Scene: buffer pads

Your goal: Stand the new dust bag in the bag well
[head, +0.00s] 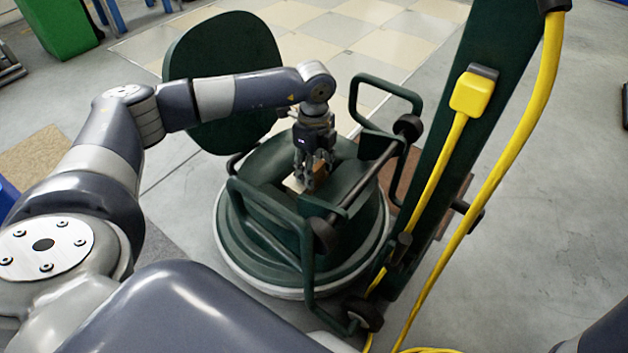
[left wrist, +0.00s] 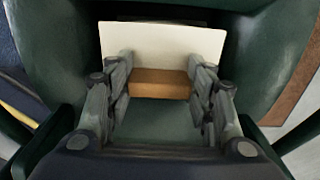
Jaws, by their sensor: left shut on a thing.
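The dust bag (left wrist: 160,45) has a flat cream plate and a brown body; its brown side also shows in the head view (head: 321,174). My left gripper (head: 311,178) points down into the top of the dark green floor machine (head: 250,232). In the left wrist view the fingers of this gripper (left wrist: 160,92) are shut on the bag from both sides, at the brown part. The bag is at the bag well, the recess in the machine's top. The fingers and rim hide its lower end, so I cannot tell whether it touches the bottom. My right gripper is out of view.
The machine's round green lid (head: 222,68) stands open behind my left arm. Green tube handles (head: 300,240) and a tall green handle column (head: 440,150) with a yellow plug (head: 471,95) and yellow cable (head: 520,135) stand close by.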

